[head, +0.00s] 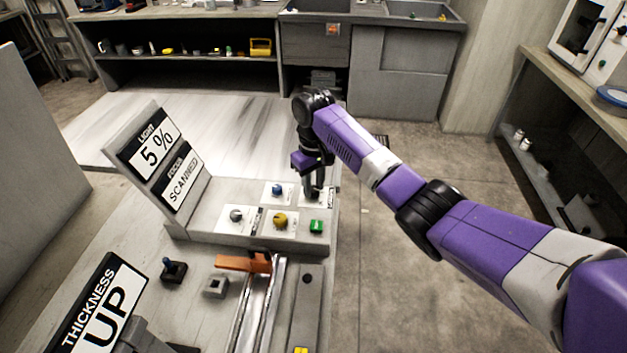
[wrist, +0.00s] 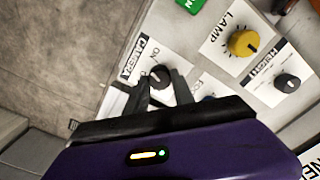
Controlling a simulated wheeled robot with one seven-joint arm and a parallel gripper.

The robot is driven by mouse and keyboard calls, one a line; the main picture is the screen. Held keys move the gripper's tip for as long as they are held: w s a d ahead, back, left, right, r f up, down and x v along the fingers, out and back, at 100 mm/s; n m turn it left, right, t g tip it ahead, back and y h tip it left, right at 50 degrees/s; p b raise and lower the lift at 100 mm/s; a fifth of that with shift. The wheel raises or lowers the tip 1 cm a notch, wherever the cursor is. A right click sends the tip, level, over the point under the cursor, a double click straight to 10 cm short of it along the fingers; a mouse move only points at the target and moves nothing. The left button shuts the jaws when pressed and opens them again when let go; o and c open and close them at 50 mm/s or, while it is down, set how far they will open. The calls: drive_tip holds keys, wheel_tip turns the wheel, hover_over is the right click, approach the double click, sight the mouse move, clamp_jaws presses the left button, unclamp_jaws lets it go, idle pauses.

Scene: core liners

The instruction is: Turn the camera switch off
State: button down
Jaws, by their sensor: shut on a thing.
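The camera switch (wrist: 160,74) is a dark round knob on a white plate, with "CAMERA" and "ON" printed beside it in the wrist view. My gripper (wrist: 162,82) has one finger on each side of the knob and is shut on it. In the head view my gripper (head: 313,192) points down at the back right corner of the grey control panel (head: 207,222). There it hides the knob, and only part of the white plate (head: 325,199) shows. I cannot tell which way the knob's pointer faces.
Close to the switch are a blue knob (head: 277,189), a yellow lamp knob (head: 280,221), a grey height knob (head: 236,215) and a green block (head: 316,227). An upright sign board (head: 158,160) stands at the panel's left. Open floor (head: 400,290) lies to the right.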

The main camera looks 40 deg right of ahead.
sight(313, 188)
drive_tip(key=n+p, duration=0.2)
drive_tip(key=n, duration=0.4)
drive_tip(key=shift+r+n, duration=0.1)
drive_tip(key=shift+n, duration=0.2)
drive_tip(key=n+p, duration=0.1)
drive_tip(key=n, duration=0.4)
drive_tip(key=shift+p, duration=0.3)
drive_tip(key=shift+n, duration=0.4)
drive_tip(key=c, duration=1.1)
unclamp_jaws()
drive_tip(key=shift+o, duration=0.2)
drive_tip(key=shift+r+b, duration=0.55)
drive_tip(key=shift+r, duration=3.3)
